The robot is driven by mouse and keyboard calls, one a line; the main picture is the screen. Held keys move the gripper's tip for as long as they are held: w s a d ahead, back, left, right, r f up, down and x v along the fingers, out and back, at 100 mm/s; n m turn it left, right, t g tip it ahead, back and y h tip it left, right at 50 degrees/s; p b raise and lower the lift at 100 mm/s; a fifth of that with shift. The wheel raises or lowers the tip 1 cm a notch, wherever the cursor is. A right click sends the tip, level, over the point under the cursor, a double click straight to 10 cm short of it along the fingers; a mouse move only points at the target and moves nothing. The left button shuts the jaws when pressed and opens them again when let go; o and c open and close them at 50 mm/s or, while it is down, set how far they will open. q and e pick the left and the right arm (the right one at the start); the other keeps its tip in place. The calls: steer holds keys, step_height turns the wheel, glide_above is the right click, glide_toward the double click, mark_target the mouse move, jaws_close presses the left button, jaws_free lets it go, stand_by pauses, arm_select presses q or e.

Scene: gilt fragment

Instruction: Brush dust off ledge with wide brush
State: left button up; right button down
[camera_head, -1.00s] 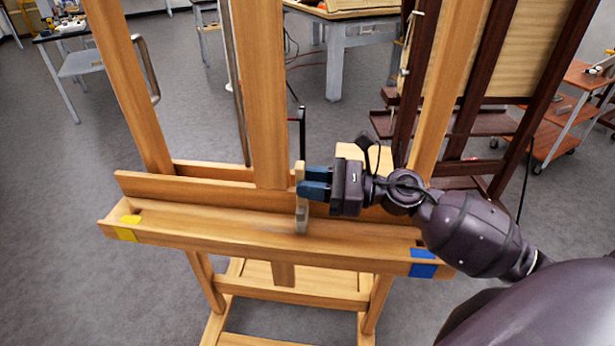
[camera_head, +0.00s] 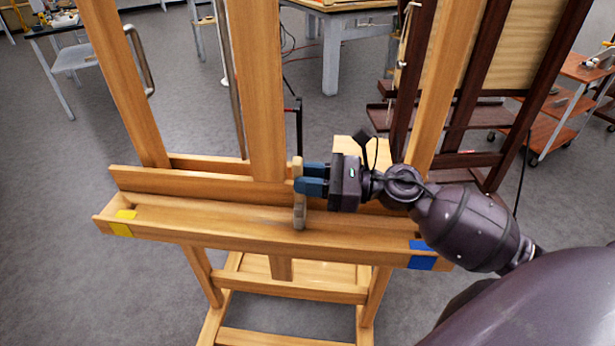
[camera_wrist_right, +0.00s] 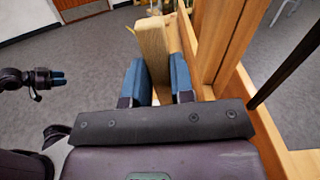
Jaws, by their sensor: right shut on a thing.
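The wide brush (camera_head: 299,212) has a pale wooden handle and stands roughly upright at the middle of the easel ledge (camera_head: 180,225). Its lower end is at the ledge; I cannot tell if it touches. My right gripper (camera_head: 298,185) is shut on the brush handle, its blue fingers coming from the right. In the right wrist view the brush (camera_wrist_right: 153,45) shows between the fingers (camera_wrist_right: 160,78). A faint greyish patch, possibly dust (camera_head: 268,218), lies on the ledge left of the brush. My left gripper (camera_wrist_right: 58,79) shows small at the left of the right wrist view, away from the ledge.
Yellow tape (camera_head: 122,222) marks the ledge's left end and blue tape (camera_head: 421,255) its right. The easel's central post (camera_head: 258,100) rises behind the ledge. A dark easel (camera_head: 470,120) and a reddish cart (camera_head: 565,125) stand behind right. The ledge left of the brush is clear.

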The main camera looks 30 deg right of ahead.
arm_select(q)
steer(key=shift+s+f, duration=0.15)
steer(key=shift+f, duration=0.05)
arm_select(e)
steer(key=shift+f, duration=0.15)
arm_select(q)
steer(key=shift+w, duration=0.4)
arm_select(e)
steer(key=shift+f, duration=0.2)
steer(key=shift+a, duration=0.1)
arm_select(q)
steer(key=shift+t, duration=0.3)
steer(key=r+p, duration=0.1)
steer(key=r, duration=0.1)
steer(key=w+r+p, duration=0.1)
steer(key=r, duration=0.1)
steer(key=shift+w+r+p, duration=0.1)
steer(key=shift+r+p, duration=0.2)
steer(key=shift+p, duration=0.1)
arm_select(e)
steer(key=x, duration=1.1)
stand_by(0.3)
arm_select(q)
steer(key=shift+r, duration=0.1)
arm_select(e)
steer(key=shift+a, duration=0.15)
